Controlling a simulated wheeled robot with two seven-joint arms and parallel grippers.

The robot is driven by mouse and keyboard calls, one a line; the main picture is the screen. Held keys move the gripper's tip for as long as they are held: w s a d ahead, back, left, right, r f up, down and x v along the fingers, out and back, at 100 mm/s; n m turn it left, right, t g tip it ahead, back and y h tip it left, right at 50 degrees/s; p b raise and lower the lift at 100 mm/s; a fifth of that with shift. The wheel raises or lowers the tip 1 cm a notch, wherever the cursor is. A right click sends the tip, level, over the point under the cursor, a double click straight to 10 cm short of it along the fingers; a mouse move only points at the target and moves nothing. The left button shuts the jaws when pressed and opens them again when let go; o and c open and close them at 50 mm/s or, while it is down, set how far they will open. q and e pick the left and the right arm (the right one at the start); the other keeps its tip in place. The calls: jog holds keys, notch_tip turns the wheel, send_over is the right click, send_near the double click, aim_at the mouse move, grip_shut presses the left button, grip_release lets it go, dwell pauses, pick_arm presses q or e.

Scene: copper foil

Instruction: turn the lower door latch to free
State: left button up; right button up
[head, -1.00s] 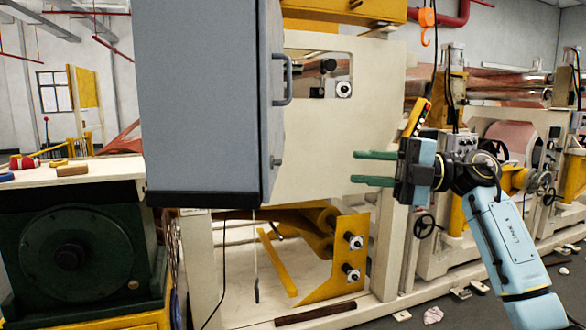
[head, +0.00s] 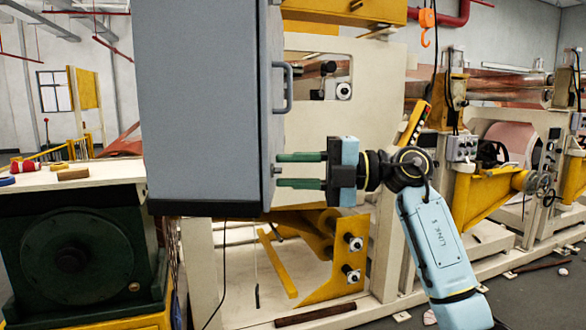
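The grey cabinet (head: 205,100) stands in the middle left, its door side facing right. The lower door latch (head: 277,171) is a small grey knob low on that side, below the long door handle (head: 285,88). My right gripper (head: 284,170) reaches in from the right, level with the latch. Its two green fingers are apart, one higher and one lower, with the tips beside the latch at about its height. I cannot tell whether they touch it. Nothing shows between the fingers further back. My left gripper is not in view.
A cream machine frame (head: 330,115) with yellow brackets stands behind the gripper. A bench (head: 105,172) with small items is at the left. A control box with coloured buttons (head: 413,120) is above my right arm. An orange hook (head: 427,28) hangs at the top.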

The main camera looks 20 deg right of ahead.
grip_shut()
dwell(0.5)
pick_arm(q)
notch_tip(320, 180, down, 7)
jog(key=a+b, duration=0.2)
jog(key=b, duration=0.4)
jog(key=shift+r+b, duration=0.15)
jog(key=shift+b, duration=0.2)
pick_arm(e)
jog(key=n, duration=1.8)
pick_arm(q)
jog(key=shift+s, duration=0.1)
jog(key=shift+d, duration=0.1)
